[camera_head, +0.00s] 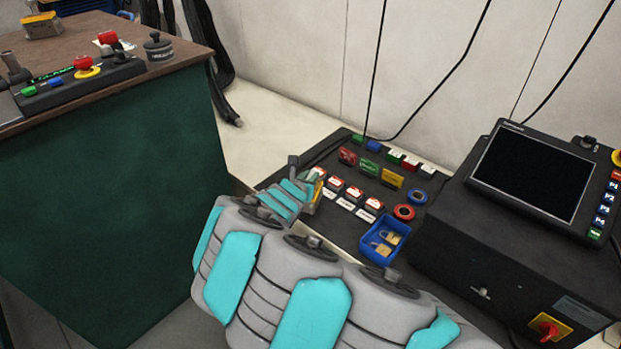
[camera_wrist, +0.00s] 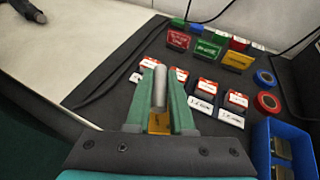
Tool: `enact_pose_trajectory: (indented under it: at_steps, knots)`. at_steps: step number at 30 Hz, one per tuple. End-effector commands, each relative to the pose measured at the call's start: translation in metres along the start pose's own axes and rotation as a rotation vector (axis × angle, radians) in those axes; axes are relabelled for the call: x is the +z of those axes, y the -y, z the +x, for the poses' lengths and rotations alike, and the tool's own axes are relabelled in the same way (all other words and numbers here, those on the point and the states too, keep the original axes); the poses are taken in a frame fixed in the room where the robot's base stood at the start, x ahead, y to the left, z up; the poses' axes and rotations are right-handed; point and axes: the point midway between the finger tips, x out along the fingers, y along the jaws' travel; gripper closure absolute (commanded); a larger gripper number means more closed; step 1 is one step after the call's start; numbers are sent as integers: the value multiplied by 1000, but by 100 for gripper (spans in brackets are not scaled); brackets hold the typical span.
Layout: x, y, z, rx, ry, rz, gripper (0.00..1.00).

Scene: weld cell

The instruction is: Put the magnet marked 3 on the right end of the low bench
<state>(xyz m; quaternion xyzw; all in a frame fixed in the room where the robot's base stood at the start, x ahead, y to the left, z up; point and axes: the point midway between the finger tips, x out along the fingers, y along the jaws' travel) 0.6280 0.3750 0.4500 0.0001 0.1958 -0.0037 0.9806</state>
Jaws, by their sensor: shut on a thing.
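My gripper (camera_wrist: 160,110) is shut on a small yellow-orange piece (camera_wrist: 159,123) with a grey rod-like part standing between the fingers. Much of it is hidden and I see no number on it. In the head view my gripper (camera_head: 303,188) is over the left part of a low black-topped surface (camera_head: 335,228). A row of red-and-white blocks (camera_head: 353,192) with white labels stands there, also in the wrist view (camera_wrist: 236,101). Their marks are too small to read surely, so I cannot pick out the magnet marked 3.
Green, red and yellow blocks (camera_head: 391,179) stand behind the row. A red tape roll (camera_head: 404,212), a blue one (camera_head: 417,197) and a blue bin (camera_head: 378,257) with brass padlock-like pieces are to the right. A black console (camera_head: 463,235) with a screen blocks the far right. A taller green cabinet (camera_head: 110,180) is left.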

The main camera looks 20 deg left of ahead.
Motion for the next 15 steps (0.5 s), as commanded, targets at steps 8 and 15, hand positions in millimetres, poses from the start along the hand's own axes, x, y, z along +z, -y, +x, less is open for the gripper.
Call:
enact_pose_trajectory:
  at_steps: [8, 15]
  knots:
    - [-14, -7, 9, 6, 2, -2, 100]
    - [-31, -14, 19, 7, 4, -2, 100]
